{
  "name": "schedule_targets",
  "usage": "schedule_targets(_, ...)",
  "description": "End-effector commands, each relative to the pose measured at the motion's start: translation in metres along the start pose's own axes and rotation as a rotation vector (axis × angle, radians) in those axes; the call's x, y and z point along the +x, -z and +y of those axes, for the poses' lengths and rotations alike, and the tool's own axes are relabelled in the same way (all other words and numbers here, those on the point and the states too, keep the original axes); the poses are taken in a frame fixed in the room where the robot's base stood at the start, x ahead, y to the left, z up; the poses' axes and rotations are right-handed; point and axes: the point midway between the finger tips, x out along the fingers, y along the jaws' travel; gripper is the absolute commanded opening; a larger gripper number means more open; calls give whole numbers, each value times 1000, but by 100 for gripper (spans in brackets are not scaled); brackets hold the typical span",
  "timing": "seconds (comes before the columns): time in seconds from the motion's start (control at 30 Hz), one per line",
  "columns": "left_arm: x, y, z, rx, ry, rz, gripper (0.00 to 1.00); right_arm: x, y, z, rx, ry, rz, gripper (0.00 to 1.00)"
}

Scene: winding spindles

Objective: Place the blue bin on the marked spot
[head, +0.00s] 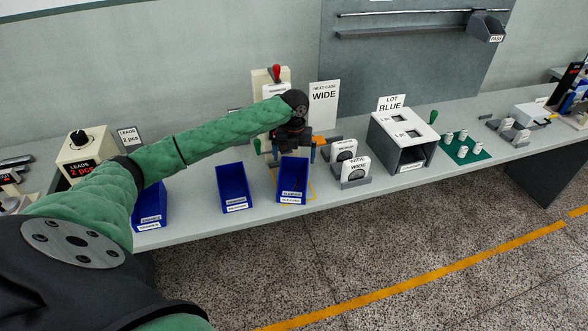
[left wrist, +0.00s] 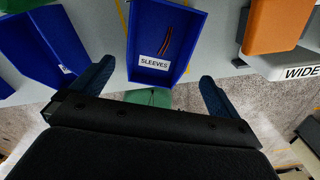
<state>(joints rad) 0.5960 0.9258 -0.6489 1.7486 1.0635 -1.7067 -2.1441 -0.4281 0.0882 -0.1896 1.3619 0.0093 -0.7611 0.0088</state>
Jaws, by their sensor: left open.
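Three blue bins show in the head view: one at the left (head: 150,208) partly behind my arm, one in the middle (head: 234,186), and one at the right (head: 292,184). The right bin stands over a yellow outlined spot (head: 313,190), whose lines show beside and below it. My left gripper (head: 293,140) is just behind the right bin. In the left wrist view a bin labelled SLEEVES (left wrist: 168,30), with thin reddish pieces inside, lies beyond the open fingers (left wrist: 156,78). Nothing is between the fingers. My right gripper is out of view.
Card holders with a WIDE card (head: 355,168) stand right of the right bin. Further right are a grey box labelled LOT BLUE (head: 402,140) and a green board with white spools (head: 462,148). A LEADS box (head: 82,155) is at the left. The bench front edge is close to the bins.

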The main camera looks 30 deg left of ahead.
Motion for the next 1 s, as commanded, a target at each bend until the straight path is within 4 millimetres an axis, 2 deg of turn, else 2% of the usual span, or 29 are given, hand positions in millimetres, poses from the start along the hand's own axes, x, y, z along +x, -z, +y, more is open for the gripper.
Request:
schedule_targets(0.2,-19,0,0,-1,0,0,100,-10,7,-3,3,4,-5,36)
schedule_targets(0.47,-22,0,0,-1,0,0,100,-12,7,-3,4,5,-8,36)
schedule_targets(0.83,-21,1,-1,-3,1,0,100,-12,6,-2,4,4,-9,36)
schedule_targets(0.93,-12,9,-8,-21,5,-1,100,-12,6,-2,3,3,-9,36)
schedule_targets(1.0,1,21,-18,-54,10,-2,100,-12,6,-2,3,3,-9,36)
